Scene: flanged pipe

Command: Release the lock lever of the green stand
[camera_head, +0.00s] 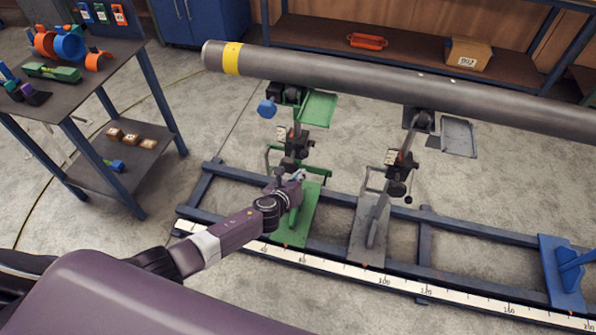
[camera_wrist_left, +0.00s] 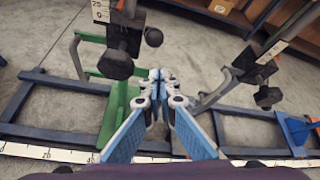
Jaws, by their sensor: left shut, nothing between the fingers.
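The green stand (camera_head: 310,215) is on the blue rail frame, its upright rising to a roller head under the pipe. Its dark clamp block (camera_head: 297,141) is halfway up the upright. In the left wrist view, a black faceted knob (camera_wrist_left: 115,65) and a black ball knob (camera_wrist_left: 153,37) show at this block; the ball looks like the lever's end. My left gripper (camera_head: 299,176) is just below the clamp block. In the left wrist view its blue fingers (camera_wrist_left: 160,76) are together and empty, below and apart from the ball in the picture. My right gripper is not in view.
A long grey pipe (camera_head: 380,88) with a yellow band lies across the stands. A grey stand (camera_head: 370,225) is to the right, and a blue stand (camera_head: 566,270) farther right. A white scale (camera_head: 340,275) runs along the near rail. A tool table (camera_head: 95,72) is at left.

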